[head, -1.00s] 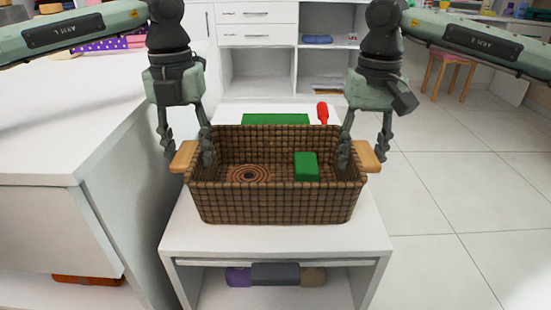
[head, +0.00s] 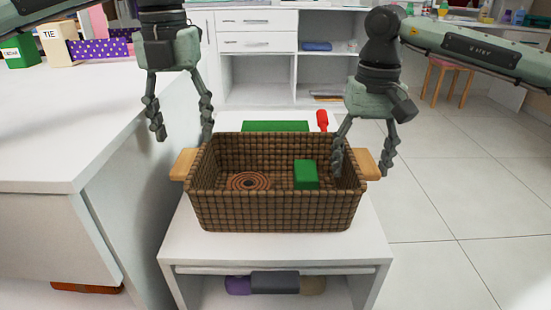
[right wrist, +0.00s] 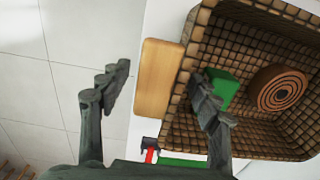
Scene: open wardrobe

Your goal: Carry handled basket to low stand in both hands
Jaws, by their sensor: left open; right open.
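The brown woven basket (head: 275,213) stands upright on the white low stand (head: 330,248), with a wooden handle at each end. Inside it lie a green block (head: 306,174) and a brown ringed disc (head: 248,181). My left gripper (head: 182,136) is open and empty, above the left handle (head: 184,163) and clear of it. My right gripper (head: 361,174) is open, its fingers on either side of the right handle (head: 368,163). In the right wrist view the right handle (right wrist: 158,80) lies between the spread fingers, with one finger over the basket's inside.
A green flat item (head: 275,126) and a red-handled item (head: 322,120) lie behind the basket. A white counter (head: 70,130) stands close on the left. A rolled item (head: 275,283) lies on the stand's lower shelf. Tiled floor on the right is open.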

